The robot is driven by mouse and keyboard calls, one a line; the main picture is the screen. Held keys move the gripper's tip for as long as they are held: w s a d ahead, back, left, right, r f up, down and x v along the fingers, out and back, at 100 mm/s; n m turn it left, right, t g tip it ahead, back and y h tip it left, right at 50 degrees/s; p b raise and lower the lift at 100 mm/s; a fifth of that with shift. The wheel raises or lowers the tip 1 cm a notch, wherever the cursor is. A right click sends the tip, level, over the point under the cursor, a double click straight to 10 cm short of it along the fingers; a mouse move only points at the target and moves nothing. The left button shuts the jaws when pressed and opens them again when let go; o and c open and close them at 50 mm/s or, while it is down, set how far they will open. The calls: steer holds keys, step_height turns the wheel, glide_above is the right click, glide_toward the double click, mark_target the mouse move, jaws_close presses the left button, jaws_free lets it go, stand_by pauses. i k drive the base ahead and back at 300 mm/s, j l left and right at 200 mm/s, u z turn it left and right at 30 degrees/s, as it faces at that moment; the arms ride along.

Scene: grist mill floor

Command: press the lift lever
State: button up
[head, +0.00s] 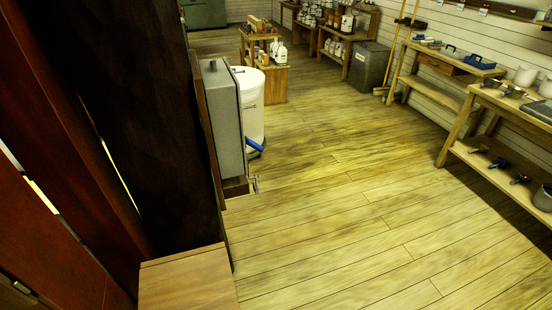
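A lever with a blue grip (254,145) sticks out to the right, low beside a grey upright cabinet (222,115) at left centre. It may be the lift lever; no label is readable. A white round drum (250,98) stands just behind it. The lever's mount is mostly hidden by the cabinet. My gripper is not in view.
A dark wooden post (150,130) fills the left side, with a wooden box (188,280) at its foot. The plank floor (340,220) is clear in the middle. Workbenches with tools (500,100) line the right wall. A grey bin (370,65) stands at the back.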

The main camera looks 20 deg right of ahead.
mark_target(251, 144)
steer(key=k, duration=0.15)
steer(key=i, duration=1.1)
steer(key=l+z, duration=0.05)
